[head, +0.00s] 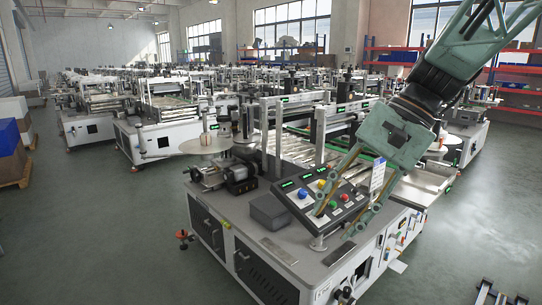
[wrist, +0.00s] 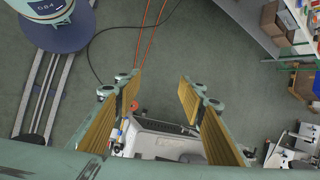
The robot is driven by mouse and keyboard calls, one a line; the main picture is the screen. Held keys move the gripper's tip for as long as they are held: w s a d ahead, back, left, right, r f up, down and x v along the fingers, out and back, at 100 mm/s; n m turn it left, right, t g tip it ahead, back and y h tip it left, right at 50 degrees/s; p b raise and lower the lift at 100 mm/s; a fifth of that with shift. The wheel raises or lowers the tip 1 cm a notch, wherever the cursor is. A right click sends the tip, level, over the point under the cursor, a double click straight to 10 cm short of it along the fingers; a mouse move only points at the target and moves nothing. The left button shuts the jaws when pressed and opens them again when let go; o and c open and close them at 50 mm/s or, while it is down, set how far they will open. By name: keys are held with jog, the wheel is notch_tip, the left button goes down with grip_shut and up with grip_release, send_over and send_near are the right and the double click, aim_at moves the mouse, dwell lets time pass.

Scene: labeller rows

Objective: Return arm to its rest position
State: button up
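My gripper (head: 340,218) hangs from my green and black arm at the right of the head view, its fingers pointing down. It appears in front of the control panel (head: 291,190) of the nearest labeller; how far apart they are I cannot tell. In the wrist view my gripper (wrist: 160,90) shows two tan-padded fingers spread apart, with nothing between them but the floor and a machine edge beyond. It is open and empty.
The nearest labeller (head: 265,285) fills the middle, with a label reel (head: 206,144) at its left. More labellers stand in rows behind. The green floor (head: 100,230) at left is clear. The wrist view shows a rail (wrist: 45,95), cables (wrist: 142,40) and shelving with boxes (wrist: 278,22).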

jog(key=s+d+n+t+h, duration=0.2)
jog(key=s+d+n+h, duration=0.1)
jog(key=s, duration=0.9)
jog(key=s+d+n+t+h, duration=0.2)
jog(key=s+d+n, duration=0.1)
jog(key=s, duration=1)
jog(key=shift+s+d+n+h, duration=0.25)
jog(key=shift+d+n+h, duration=0.15)
jog(key=shift+d, duration=0.2)
